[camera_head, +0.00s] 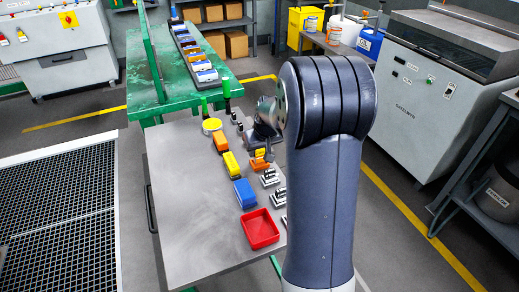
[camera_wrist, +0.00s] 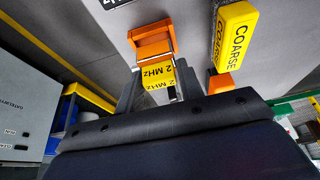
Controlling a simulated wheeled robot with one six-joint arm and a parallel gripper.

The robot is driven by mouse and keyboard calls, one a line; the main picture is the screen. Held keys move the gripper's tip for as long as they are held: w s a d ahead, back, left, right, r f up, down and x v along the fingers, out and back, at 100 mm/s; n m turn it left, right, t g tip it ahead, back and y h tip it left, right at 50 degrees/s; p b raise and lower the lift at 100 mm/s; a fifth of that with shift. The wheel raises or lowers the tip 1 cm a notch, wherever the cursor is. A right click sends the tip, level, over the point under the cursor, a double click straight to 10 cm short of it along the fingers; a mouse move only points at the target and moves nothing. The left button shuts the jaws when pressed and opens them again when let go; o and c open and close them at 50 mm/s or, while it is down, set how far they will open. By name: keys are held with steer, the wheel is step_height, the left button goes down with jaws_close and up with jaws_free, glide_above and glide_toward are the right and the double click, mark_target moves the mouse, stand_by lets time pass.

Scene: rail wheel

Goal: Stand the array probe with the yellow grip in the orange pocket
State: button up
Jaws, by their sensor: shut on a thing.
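In the wrist view, my gripper (camera_wrist: 158,88) is shut on the array probe's yellow grip (camera_wrist: 158,77), which carries "2 MHz" labels. The orange pocket (camera_wrist: 152,40) shows just beyond the grip, in line with it. The grip's far end meets or overlaps the pocket's edge in this view; I cannot tell whether the probe is inside it. In the head view, the orange pocket (camera_head: 259,163) lies on the right side of the grey table, just below my gripper (camera_head: 262,148). There, my wrist and arm hide most of the probe; its lower end is not visible.
A yellow block marked "COARSE" (camera_wrist: 235,36) stands close right of the pocket in the wrist view. The grey table (camera_head: 185,200) also holds an orange block (camera_head: 220,143), a blue block (camera_head: 244,193), a red tray (camera_head: 260,229) and several small metal holders (camera_head: 269,178). Its left half is clear.

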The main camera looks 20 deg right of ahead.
steer(key=shift+f+b, duration=0.9)
steer(key=shift+f, duration=0.15)
steer(key=o, duration=1.2)
steer(key=shift+c, duration=0.2)
steer(key=shift+r, duration=0.15)
steer(key=v, duration=1)
steer(key=shift+s+r, duration=0.2)
steer(key=shift+r, duration=0.05)
steer(key=shift+f, duration=0.1)
